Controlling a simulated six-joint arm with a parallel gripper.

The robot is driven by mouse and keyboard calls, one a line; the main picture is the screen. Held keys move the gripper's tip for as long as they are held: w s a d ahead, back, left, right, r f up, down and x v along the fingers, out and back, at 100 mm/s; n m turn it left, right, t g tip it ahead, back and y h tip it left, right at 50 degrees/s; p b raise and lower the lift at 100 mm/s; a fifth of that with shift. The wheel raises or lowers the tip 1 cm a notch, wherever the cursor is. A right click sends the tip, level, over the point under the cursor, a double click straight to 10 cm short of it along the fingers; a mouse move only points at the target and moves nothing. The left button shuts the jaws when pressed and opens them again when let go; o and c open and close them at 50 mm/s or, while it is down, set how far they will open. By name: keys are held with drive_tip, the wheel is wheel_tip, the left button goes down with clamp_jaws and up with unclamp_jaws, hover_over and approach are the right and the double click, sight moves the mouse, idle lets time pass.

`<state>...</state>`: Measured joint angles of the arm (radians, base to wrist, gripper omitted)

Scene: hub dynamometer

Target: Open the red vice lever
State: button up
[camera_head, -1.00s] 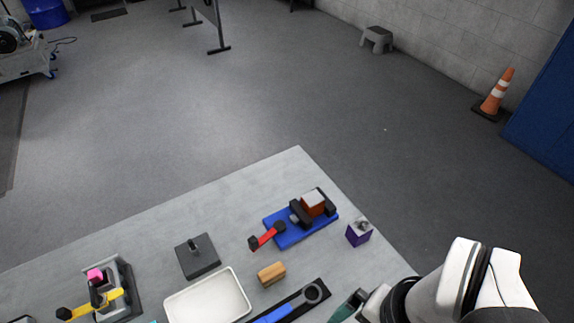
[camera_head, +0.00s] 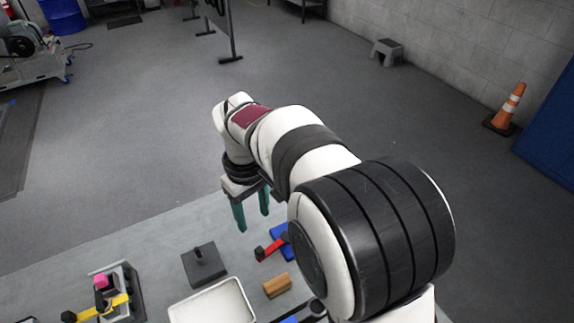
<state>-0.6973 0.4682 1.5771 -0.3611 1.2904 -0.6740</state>
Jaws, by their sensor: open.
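The red vice lever (camera_head: 271,248) shows just left of my arm, with a dark block at its left end. It sticks out from the blue vice base (camera_head: 281,232), and most of the vice is hidden behind my arm. My gripper (camera_head: 252,216) points down with its two green fingers apart and nothing between them. In the picture it is above and a little left of the lever, and apart from it. Its exact height over the table is hard to tell.
A grey block with a post (camera_head: 204,264), a wooden block (camera_head: 277,286) and a white tray (camera_head: 213,305) are near the lever. A yellow-handled clamp device (camera_head: 118,302) with a pink block stands at the left.

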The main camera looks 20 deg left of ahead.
sight(259, 249)
wheel_tip(259, 249, down, 15)
drive_tip(key=shift+d+r, duration=0.1)
drive_tip(key=shift+c, duration=0.3)
clamp_jaws()
idle(1.1)
